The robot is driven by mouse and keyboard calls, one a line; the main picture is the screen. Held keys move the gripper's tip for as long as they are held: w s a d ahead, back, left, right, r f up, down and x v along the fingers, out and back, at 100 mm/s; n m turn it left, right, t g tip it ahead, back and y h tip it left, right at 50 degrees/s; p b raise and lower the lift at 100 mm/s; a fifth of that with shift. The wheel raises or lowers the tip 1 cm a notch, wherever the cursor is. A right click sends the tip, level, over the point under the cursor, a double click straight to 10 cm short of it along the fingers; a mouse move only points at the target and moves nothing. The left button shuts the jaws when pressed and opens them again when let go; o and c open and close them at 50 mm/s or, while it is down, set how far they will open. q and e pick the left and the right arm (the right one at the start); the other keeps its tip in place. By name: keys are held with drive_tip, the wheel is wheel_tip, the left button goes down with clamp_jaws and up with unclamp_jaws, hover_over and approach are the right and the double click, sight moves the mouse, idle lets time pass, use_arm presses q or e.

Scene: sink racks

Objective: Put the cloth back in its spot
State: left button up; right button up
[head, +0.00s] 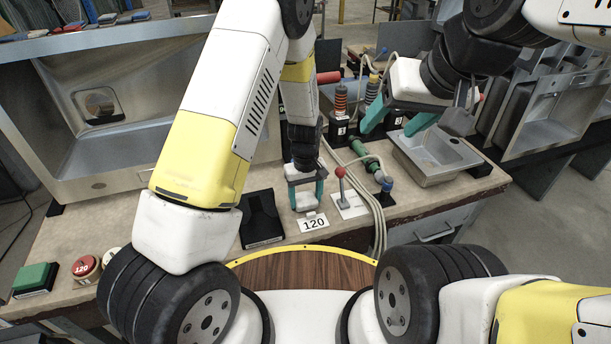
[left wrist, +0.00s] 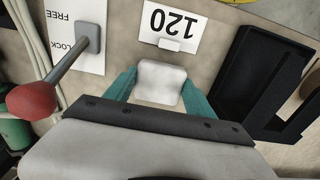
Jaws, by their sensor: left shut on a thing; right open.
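My left gripper (head: 306,196) is low over the worktop's front, behind a "120" card (head: 313,222). Its teal fingers are shut on a small white piece with rounded corners (head: 306,202), which looks like the folded cloth. In the left wrist view the white piece (left wrist: 159,82) sits between the two fingers, beside the "120" card (left wrist: 170,28). I cannot tell whether it touches the worktop. No marked cloth spot is clearly visible.
A black holder (head: 261,217) stands just left of my left gripper. A red-knobbed lever (head: 341,175) on a "FREE/LOCK" plate is close on its right, with hoses beyond. A small metal sink (head: 432,157) is at right, a large one (head: 115,165) at left. Green and red buttons sit front left.

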use_arm(q)
drive_tip(key=shift+f, duration=0.15)
drive_tip(key=o, duration=1.2)
wheel_tip(320, 180, up, 12)
wheel_tip(320, 180, up, 18)
drive_tip(key=f+m+t+h, duration=0.1)
drive_tip(key=m+t+h, duration=0.1)
drive_tip(key=t+h, duration=0.1)
hover_over(305, 198)
drive_tip(key=s+a, duration=0.7)
drive_tip(key=a, duration=0.1)
drive_tip(key=s+a+r+t, duration=0.1)
drive_tip(key=s+a+r, duration=0.1)
drive_tip(key=s+r, duration=0.1)
drive_tip(key=s+a+r+m+t, duration=0.1)
drive_tip(key=s+a+r, duration=0.1)
drive_tip(key=s, duration=0.3)
drive_tip(key=s+a+r+m+t, duration=0.1)
drive_tip(key=s+a+r, duration=0.1)
drive_tip(key=s+r, duration=0.1)
drive_tip(key=shift+s+a+r+y, duration=0.1)
drive_tip(key=shift+s+r+y, duration=0.3)
drive_tip(key=shift+s, duration=0.3)
